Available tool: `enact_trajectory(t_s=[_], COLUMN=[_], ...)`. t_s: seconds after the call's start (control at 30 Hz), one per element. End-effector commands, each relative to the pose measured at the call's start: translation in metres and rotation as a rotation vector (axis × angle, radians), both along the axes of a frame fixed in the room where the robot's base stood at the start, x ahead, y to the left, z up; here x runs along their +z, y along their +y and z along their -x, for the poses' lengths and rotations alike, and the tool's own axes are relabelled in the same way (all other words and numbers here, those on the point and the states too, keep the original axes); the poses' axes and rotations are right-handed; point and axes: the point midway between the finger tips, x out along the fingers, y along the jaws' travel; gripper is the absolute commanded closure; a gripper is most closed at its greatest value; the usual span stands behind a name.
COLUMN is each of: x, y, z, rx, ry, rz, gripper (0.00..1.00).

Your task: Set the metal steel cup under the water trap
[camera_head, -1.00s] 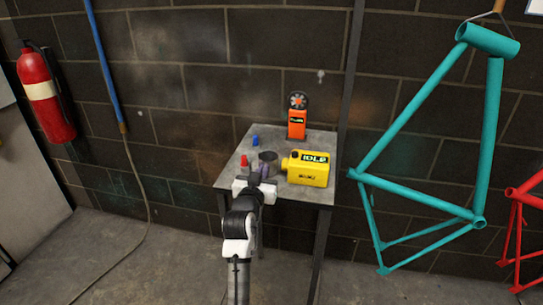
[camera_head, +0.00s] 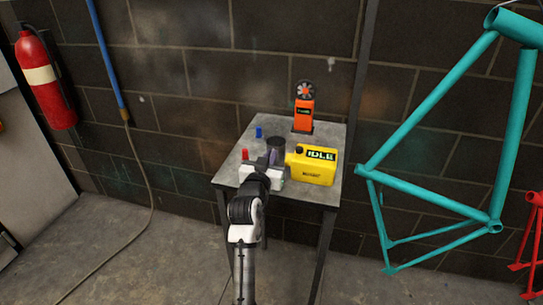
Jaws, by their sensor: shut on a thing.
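The metal steel cup (camera_head: 276,144) is a dark grey open cylinder over the small grey table, left of the yellow jug. My gripper (camera_head: 272,159) is shut on it from the near side. The gripper and wrist hide its lower part, and I cannot tell whether its base is clear of the tabletop. I cannot make out a water trap in this view.
The metal table (camera_head: 233,157) stands against a dark block wall.

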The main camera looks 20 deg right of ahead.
Motion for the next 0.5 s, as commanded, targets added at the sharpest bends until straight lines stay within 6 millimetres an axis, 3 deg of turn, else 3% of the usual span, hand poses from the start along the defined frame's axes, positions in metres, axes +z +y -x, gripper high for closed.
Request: enact_trajectory(t_s=[0.2,0.4,0.5], x=[-0.0042,-0.0029,-0.0029], y=[0.0000,0.0000,0.0000], z=[-0.0001,-0.0001,-0.0001], rx=[0.000,0.000,0.000], ry=[0.000,0.000,0.000], rz=[0.000,0.000,0.000], gripper=[1.00,0.72,0.72])
